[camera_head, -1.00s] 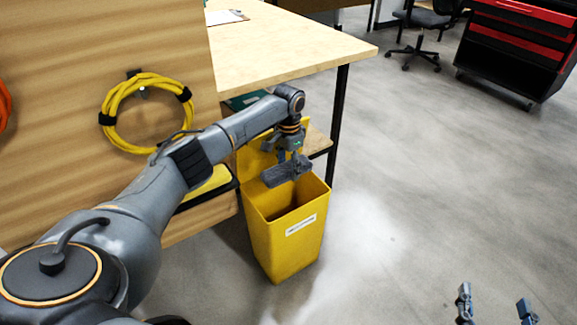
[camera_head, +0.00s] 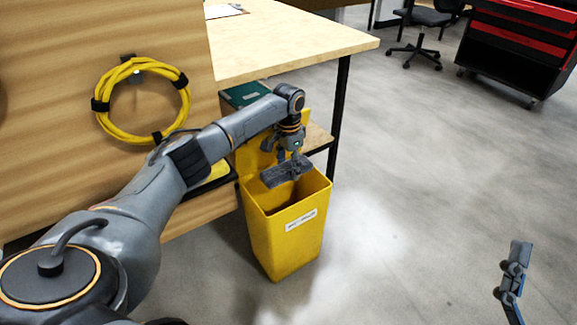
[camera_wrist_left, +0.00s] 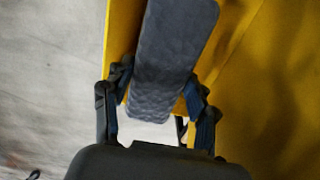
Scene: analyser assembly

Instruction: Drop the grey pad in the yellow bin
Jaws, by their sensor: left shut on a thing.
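The grey pad (camera_head: 287,171) is a dark, flat, textured slab. My left gripper (camera_head: 291,160) is shut on it and holds it above the opening of the yellow bin (camera_head: 288,246). In the left wrist view the pad (camera_wrist_left: 172,55) lies between the two fingers (camera_wrist_left: 160,105), with yellow bin surfaces (camera_wrist_left: 265,95) behind and beside it. The bin stands upright on the floor, with a white label on its front. Its bottom inside is hidden. My right gripper (camera_head: 513,272) shows partly at the lower right, and its jaw opening is unclear.
A wooden table (camera_head: 290,45) with black legs stands behind the bin. A yellow cable coil (camera_head: 143,100) hangs on a wooden panel at left. A red and black cabinet (camera_head: 515,45) and a chair (camera_head: 425,30) are far back.

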